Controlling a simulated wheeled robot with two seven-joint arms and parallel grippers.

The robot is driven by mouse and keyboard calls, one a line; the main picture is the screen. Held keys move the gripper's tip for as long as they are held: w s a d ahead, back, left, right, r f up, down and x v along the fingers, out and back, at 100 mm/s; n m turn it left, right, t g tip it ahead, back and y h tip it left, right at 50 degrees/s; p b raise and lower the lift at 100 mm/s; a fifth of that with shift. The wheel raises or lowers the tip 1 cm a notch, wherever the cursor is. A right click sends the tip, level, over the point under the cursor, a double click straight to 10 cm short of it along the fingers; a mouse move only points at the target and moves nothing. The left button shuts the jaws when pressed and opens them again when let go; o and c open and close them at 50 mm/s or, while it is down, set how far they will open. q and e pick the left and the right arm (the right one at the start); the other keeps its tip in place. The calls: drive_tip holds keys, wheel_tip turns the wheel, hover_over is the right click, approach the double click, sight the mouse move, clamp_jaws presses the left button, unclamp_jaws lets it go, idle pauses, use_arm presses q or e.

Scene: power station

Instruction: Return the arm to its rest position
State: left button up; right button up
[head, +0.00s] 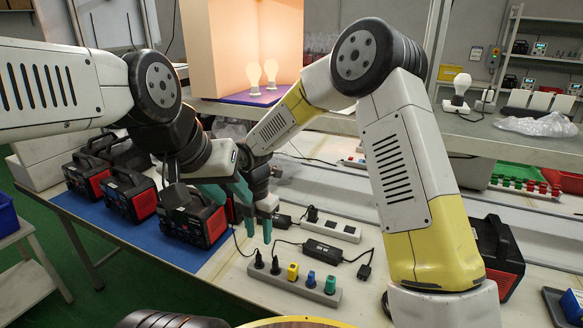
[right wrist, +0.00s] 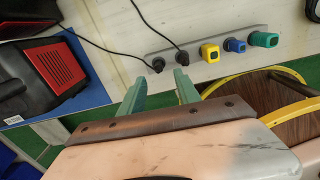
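My right arm comes in from the right of the head view and bends down over the table. Its gripper (head: 258,226) has teal fingers, apart and empty, above the power strip (head: 290,284). The right wrist view shows the same fingers (right wrist: 160,92) spread with nothing between them, near the strip (right wrist: 160,53). My left arm comes in from the left. Its gripper (head: 226,190) is higher, beside the right wrist and over the end of the row of power stations. Its teal fingers look apart, with no held object visible. The two wrists overlap in the picture.
Black and red power stations (head: 196,222) stand on a blue mat (head: 92,214). The strip holds black, yellow, blue and green plugs. A white socket strip (head: 338,229) and a black adapter (head: 322,251) lie behind. Another power station (head: 497,252) stands at right. Lit bulbs (head: 271,70) are at the back.

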drive_tip(key=s+d+r+m+t, duration=0.3)
drive_tip(key=d+r+m, duration=1.1)
drive_tip(key=d+r, duration=0.3)
drive_tip(key=s+d+r+m+t+y, duration=0.1)
drive_tip(key=s+d+r+m, duration=0.2)
drive_tip(key=s+d+m, duration=0.2)
drive_tip(key=s+d+r+m+t+y, duration=0.1)
drive_tip(key=s+d+r+m, duration=0.3)
drive_tip(key=s+m, duration=0.5)
drive_tip(key=d+m+t, duration=0.1)
drive_tip(key=d+m, duration=0.1)
drive_tip(key=shift+s+r+m, duration=0.25)
drive_tip(key=shift+s+m, duration=0.15)
